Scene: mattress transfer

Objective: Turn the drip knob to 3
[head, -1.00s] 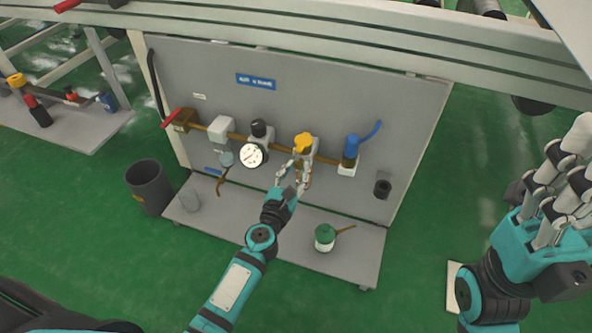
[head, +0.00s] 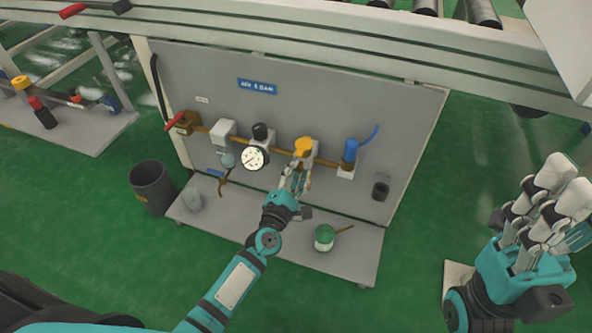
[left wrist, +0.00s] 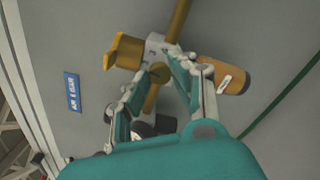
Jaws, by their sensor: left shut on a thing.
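The lubricator with a yellow top (head: 304,146) sits on the brass pipe of the grey panel, right of the gauge. In the left wrist view its yellow top (left wrist: 126,51) and amber bowl (left wrist: 231,79) show. A small round brass knob (left wrist: 159,73) faces the camera between them. My left gripper (head: 297,176) reaches to the lubricator from below. Its fingers close in on the knob from both sides, and it is shut on it. I cannot read any number on the knob. My right gripper (head: 545,205) is raised at the right, far from the panel; its fingers look bunched.
A white gauge (head: 255,158) and a blue-topped unit (head: 350,151) flank the lubricator. A green-topped pot (head: 324,238) stands on the base shelf. A dark bin (head: 152,187) is left of the shelf. A conveyor frame (head: 330,44) runs above the panel.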

